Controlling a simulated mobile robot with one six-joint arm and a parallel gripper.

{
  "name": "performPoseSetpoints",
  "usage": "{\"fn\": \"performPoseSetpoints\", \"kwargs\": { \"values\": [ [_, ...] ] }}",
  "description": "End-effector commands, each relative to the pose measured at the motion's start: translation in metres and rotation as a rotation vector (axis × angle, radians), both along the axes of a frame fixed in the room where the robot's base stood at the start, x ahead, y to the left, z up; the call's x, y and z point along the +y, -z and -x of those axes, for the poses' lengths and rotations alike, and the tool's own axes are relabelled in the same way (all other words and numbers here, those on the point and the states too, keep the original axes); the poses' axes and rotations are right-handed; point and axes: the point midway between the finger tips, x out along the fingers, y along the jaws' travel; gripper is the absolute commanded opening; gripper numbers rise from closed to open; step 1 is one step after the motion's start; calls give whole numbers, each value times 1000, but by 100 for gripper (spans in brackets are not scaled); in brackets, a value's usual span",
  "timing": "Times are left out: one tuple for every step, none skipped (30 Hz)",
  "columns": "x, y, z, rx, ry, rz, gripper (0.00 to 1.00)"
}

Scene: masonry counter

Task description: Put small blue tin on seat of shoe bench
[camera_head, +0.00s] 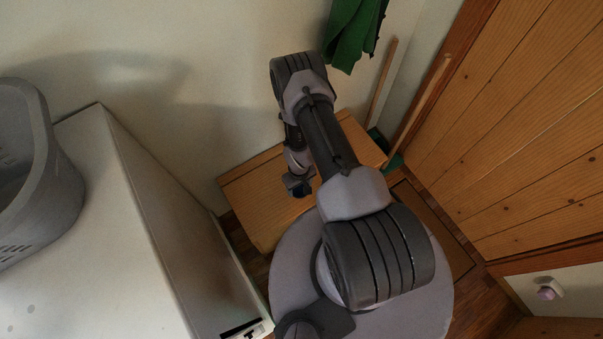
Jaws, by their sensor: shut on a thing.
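The shoe bench (255,205) is a low light-wood piece against the wall, its flat top partly hidden by my arm. My gripper (301,191) is over the bench top, pointing down. It is shut on the small blue tin (304,190), of which only a dark blue patch shows at the jaws. I cannot tell whether the tin touches the seat or hangs just above it.
A white appliance (90,230) with a grey laundry basket (35,170) on it stands at the left. A green cloth (352,32) hangs above the bench. Wooden-handled tools (381,88) lean in the corner beside a wooden door (510,120). The bench's left part is clear.

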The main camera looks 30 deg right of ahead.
Motion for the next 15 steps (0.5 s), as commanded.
{"fn": "performPoseSetpoints", "kwargs": {
  "values": [
    [-10, 7, -15, -5, 4, 1, 8],
    [-15, 7, -22, -4, 5, 1, 8],
    [-21, 8, -32, -4, 1, 1, 8],
    [-25, 8, -37, -3, 2, 1, 8],
    [-28, 8, -42, -2, 2, 1, 8],
    [-31, 8, -46, -1, 2, 1, 8],
    [-33, 8, -49, 0, 2, 0, 8],
    [-34, 8, -51, -1, 1, 0, 8],
    [-37, 8, -55, 0, 0, 0, 8],
    [-39, 8, -58, -1, 0, 0, 8],
    [-42, 9, -62, -2, 0, 1, 8],
    [-42, 16, -63, 2, 0, 0, 8],
    [-42, 25, -62, 2, 0, -1, 8],
    [-41, 33, -61, 3, -1, -1, 8],
    [-42, 41, -61, 2, -1, -1, 8]
  ]
}}
